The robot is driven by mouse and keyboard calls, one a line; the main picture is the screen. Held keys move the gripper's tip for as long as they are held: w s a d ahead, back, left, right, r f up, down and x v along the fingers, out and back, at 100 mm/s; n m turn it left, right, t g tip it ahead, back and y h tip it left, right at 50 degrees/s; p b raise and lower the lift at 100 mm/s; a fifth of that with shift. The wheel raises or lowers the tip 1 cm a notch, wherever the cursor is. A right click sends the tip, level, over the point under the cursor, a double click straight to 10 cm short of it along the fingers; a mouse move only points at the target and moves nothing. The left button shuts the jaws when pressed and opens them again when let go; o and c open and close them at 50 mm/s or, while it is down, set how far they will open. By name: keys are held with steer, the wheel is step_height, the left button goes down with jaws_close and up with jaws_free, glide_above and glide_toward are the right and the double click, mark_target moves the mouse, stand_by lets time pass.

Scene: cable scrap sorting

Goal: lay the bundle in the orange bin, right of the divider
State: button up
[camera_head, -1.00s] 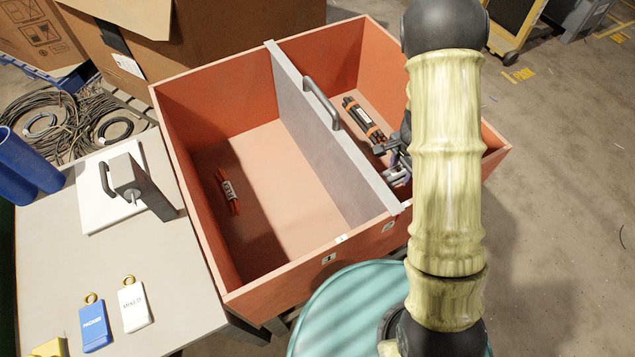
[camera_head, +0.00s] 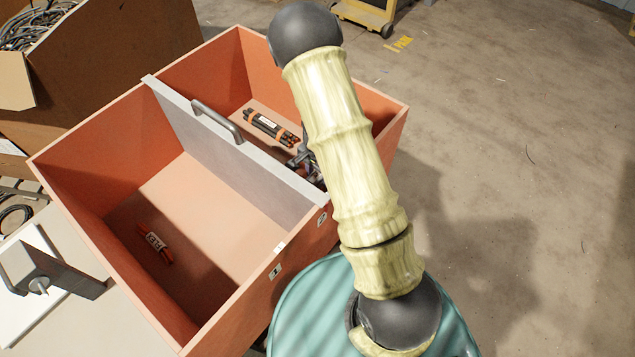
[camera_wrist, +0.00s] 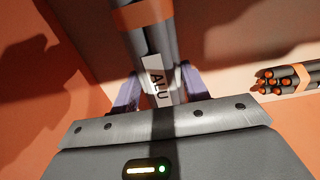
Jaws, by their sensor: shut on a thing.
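My gripper (camera_head: 304,163) is inside the orange bin (camera_head: 232,305), right of the grey divider (camera_head: 215,150), partly behind my arm. In the wrist view my gripper (camera_wrist: 160,88) is shut on a dark bundle (camera_wrist: 150,42) with an orange band and a white "ALU" label. One finger is on each side of it. In the head view I cannot make out the held bundle. Whether it touches the bin floor, I cannot tell. Another dark bundle (camera_head: 268,127) with orange bands lies in the right compartment; its orange-red ends (camera_wrist: 268,83) show beside my gripper in the wrist view.
A small red bundle (camera_head: 155,245) lies left of the divider. The divider carries a raised grey handle (camera_head: 220,122). A cardboard box (camera_head: 110,60) stands behind the bin. A table with a white plate (camera_head: 25,310) is at the left. Floor to the right is mostly clear.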

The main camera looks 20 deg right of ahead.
steer(key=shift+r, duration=0.1)
steer(key=shift+f+b, duration=0.6)
steer(key=shift+f, duration=1.3)
steer(key=shift+f, duration=0.15)
steer(key=o, duration=1.4)
step_height(320, 180, up, 12)
steer(key=p, duration=0.3)
steer(key=shift+r, duration=0.2)
